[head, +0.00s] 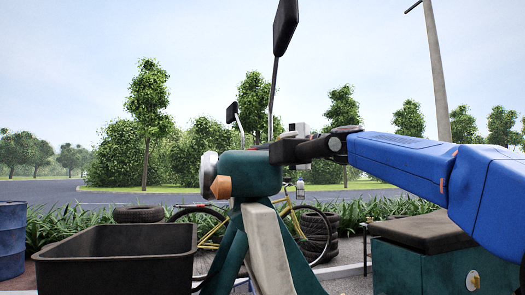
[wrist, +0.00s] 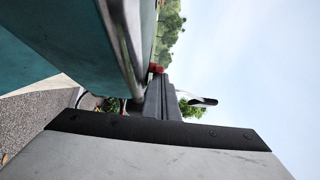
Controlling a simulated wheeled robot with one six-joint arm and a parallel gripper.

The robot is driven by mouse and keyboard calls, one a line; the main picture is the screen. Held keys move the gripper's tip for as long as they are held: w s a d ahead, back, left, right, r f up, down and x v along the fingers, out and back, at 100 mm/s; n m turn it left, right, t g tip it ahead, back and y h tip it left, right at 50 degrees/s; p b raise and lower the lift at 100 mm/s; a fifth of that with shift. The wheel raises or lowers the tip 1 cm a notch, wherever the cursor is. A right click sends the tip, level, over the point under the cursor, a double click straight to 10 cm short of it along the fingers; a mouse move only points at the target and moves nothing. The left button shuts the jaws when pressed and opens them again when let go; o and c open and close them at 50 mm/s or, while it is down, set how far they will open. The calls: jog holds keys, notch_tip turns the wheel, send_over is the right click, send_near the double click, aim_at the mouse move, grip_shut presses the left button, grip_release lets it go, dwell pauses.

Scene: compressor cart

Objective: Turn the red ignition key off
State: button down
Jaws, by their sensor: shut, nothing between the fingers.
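A small red piece, which looks like the ignition key (wrist: 156,68), shows in the wrist view just beyond my fingertips, beside the metal-rimmed teal housing. In the head view I cannot make out the key. In the wrist view the dark fingers (wrist: 162,82) are together and point at the red piece. The fingers look empty. I cannot tell whether they touch the key.
A mirror on a stalk (head: 285,27) rises just behind my gripper, with another mirror (head: 231,113) to its left. A black open bin (head: 117,260) stands at the lower left. A dark seat (head: 422,231) lies under my arm at the right. A yellow bicycle (head: 293,212) stands behind.

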jog(key=n+g, duration=0.2)
jog(key=g, duration=0.1)
jog(key=n+g+y, duration=0.1)
jog(key=n+g, duration=0.1)
jog(key=g, duration=0.1)
jog(key=w+a+n+g+y, duration=0.1)
jog(key=g, duration=0.1)
jog(key=shift+n+g, duration=0.4)
jog(key=shift+w+a, duration=0.35)
jog(key=shift+d, duration=0.1)
dwell(1.4)
